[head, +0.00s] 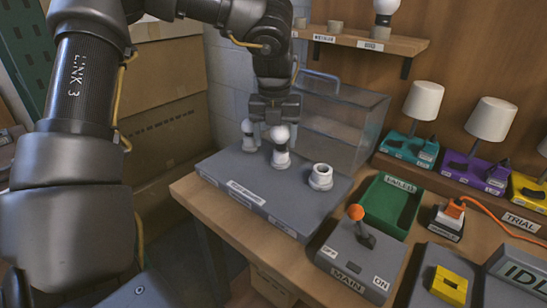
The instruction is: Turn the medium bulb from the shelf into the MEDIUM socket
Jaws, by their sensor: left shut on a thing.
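My left gripper (275,110) comes down over the grey socket block (300,212) and is shut on a white round bulb (280,134). The bulb is upright, directly above the middle socket (281,160), with a dark band between them. Whether its threads are engaged cannot be told. The left socket (249,142) has a white rounded top, partly beside the gripper. The right socket (320,177) is white, open and empty. The block's front labels are too small to read. My right gripper is not in view.
The wooden shelf (415,44) holds another bulb (384,12) and small holders (335,27). A clear box (345,110) stands close behind the block. A green tray (392,204), the MAIN lever (357,213) and several small lamps (424,102) are to the right.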

